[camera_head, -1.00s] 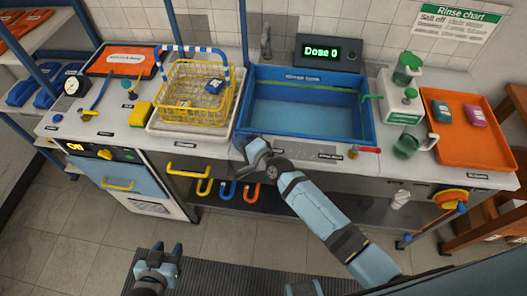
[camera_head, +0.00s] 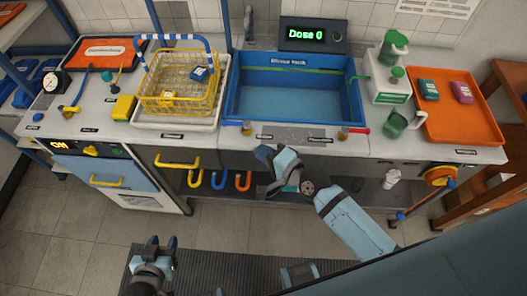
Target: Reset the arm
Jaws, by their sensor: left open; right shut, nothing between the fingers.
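My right arm (camera_head: 355,225) reaches in from the lower right. Its gripper (camera_head: 265,153) is shut and empty, in front of the counter's front edge, below the blue rinse tank (camera_head: 232,102). My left gripper (camera_head: 162,243) is low at the bottom left, above the dark floor mat (camera_head: 215,268). Its two fingers stand apart with nothing between them. I cannot tell whether the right gripper touches the counter edge.
A yellow wire basket (camera_head: 178,98) stands on a white tray left of the tank. A display reading "Dose 0" (camera_head: 305,34) is behind it. An orange tray (camera_head: 460,125) lies at right. Coloured hooks (camera_head: 218,180) hang under the counter.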

